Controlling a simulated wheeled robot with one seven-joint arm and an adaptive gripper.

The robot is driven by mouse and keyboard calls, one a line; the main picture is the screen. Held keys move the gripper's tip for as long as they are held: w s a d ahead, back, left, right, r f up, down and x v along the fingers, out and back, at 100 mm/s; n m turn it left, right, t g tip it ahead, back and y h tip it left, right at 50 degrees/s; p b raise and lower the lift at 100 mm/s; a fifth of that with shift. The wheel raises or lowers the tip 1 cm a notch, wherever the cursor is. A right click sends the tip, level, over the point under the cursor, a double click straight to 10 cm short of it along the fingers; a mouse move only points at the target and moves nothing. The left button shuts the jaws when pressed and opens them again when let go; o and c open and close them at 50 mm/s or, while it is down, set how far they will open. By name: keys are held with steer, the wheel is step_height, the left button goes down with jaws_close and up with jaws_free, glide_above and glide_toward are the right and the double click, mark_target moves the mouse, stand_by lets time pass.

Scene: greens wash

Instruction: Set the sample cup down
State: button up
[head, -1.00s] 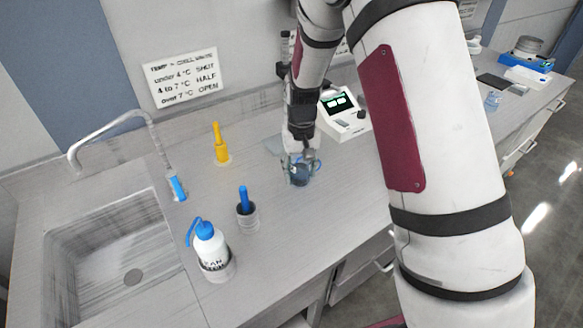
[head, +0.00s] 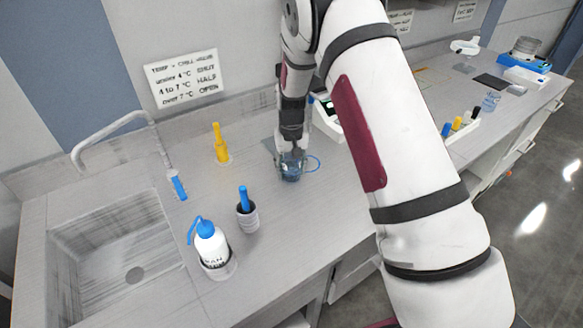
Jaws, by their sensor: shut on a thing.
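The sample cup (head: 292,174) is a small see-through blue vessel with a blue loop handle on its right side. My gripper (head: 291,157) points down from above and is shut on the cup. The fingers cover part of the cup's upper portion. The cup is low over the grey counter (head: 290,215), beside a flat grey patch (head: 268,145) on its left. I cannot tell whether its base touches the surface.
A white device (head: 328,120) stands behind my arm, partly hidden. Counter in front of the cup is clear.

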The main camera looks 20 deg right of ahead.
steer(key=shift+f, duration=0.2)
steer(key=o, duration=1.2)
steer(key=shift+r, duration=0.1)
